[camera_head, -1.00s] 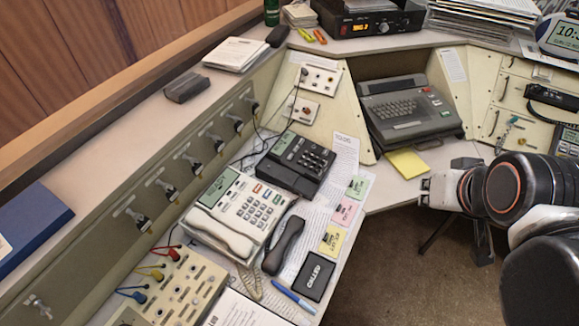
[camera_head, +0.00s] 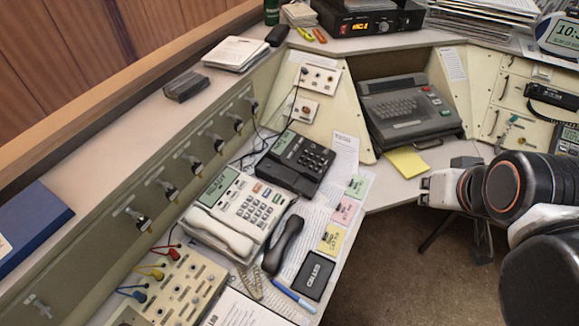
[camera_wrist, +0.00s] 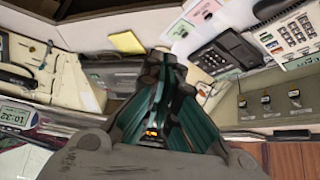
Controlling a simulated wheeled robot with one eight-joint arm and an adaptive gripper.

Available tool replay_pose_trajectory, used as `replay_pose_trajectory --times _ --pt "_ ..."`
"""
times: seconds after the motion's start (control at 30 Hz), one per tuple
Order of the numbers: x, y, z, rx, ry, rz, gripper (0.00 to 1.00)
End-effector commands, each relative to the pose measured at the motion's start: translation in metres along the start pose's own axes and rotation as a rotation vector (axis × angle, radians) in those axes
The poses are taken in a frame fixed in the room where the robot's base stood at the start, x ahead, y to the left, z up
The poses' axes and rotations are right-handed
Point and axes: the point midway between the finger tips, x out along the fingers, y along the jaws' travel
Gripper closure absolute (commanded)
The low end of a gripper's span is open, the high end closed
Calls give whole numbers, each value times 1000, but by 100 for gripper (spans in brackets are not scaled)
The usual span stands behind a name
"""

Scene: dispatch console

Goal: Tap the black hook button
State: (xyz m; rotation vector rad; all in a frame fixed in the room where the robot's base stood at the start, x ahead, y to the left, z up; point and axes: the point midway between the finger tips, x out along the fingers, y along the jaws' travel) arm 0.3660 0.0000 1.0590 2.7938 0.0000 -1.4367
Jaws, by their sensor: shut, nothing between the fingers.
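The black desk phone (camera_head: 297,162) sits on the console desk behind the white phone, with its keypad facing up. Its cradle is empty, and the hook button is too small to make out. A black handset (camera_head: 283,245) lies off the phone, along the right side of the white phone (camera_head: 240,210). In the wrist view the black phone (camera_wrist: 230,55) is right of my gripper (camera_wrist: 164,58). My gripper is shut and empty, its fingertips apart from the phone.
Sticky notes (camera_head: 345,211), a black pad (camera_head: 315,275) and a blue pen (camera_head: 293,298) lie near the front edge. A grey keyboard machine (camera_head: 408,110) stands in the recess behind. A patch panel (camera_head: 175,290) with plugged cables is at front left. Open floor lies right of the desk.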

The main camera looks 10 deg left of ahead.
Motion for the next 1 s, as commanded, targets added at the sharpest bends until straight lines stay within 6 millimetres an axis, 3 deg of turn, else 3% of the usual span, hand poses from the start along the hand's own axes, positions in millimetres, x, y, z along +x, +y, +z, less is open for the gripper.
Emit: replay_pose_trajectory --times 0.67,0.77,1.0 --pt "0 -2 -6 -15 4 -5 100" --pt "1 -7 -21 -52 15 -16 100" --pt "11 -28 -82 -213 63 -57 100"
